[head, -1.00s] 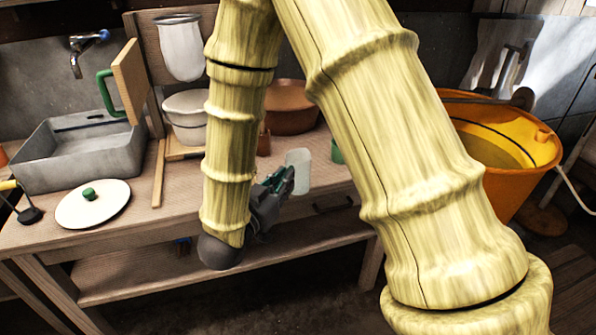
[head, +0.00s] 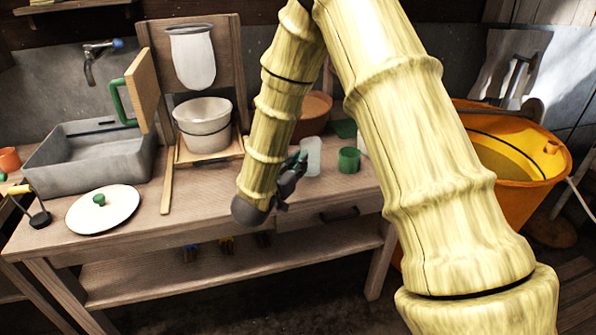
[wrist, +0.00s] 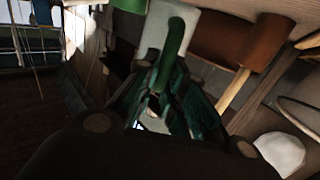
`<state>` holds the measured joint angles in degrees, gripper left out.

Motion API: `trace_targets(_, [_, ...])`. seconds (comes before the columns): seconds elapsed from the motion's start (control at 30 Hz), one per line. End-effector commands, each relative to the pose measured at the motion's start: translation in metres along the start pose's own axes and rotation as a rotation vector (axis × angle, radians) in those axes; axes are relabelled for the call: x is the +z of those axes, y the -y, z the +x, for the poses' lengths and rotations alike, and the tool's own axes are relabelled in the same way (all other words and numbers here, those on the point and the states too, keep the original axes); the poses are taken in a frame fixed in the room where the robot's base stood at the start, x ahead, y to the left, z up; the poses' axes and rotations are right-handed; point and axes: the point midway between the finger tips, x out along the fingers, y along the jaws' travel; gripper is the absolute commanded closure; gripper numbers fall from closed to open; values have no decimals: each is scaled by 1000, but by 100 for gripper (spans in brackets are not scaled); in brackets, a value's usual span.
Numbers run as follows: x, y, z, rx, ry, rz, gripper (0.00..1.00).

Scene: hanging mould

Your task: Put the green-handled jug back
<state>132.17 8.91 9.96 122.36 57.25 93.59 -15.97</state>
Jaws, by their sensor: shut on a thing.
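The jug (head: 312,153) is a pale, translucent cylinder, upright, at the right part of the bench near its front. My gripper (head: 296,168) is at its left side and shut on its green handle. In the wrist view the green handle (wrist: 171,45) rises from between the fingers of my gripper (wrist: 155,103), with the pale jug body (wrist: 152,32) behind it. I cannot tell whether the jug's base touches the bench top. My arm hides part of the bench behind the jug.
A green cup (head: 349,160) stands close to the jug's right. A white pot (head: 203,125), white lid (head: 103,209) and grey basin (head: 92,160) are to the left. An orange bucket (head: 520,165) is at the right.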

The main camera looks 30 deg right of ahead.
Motion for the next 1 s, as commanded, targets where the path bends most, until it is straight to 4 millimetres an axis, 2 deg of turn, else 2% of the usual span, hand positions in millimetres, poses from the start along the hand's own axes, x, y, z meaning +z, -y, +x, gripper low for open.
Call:
trace_targets(0.13, [0,4,12,2,-1,0,100])
trace_targets(0.47, [34,4,11,0,0,-2,100])
trace_targets(0.9, [39,4,12,0,-1,-1,100])
trace_targets(0.93, [38,4,11,0,-1,0,83])
trace_targets(1.0, [38,4,11,0,0,0,70])
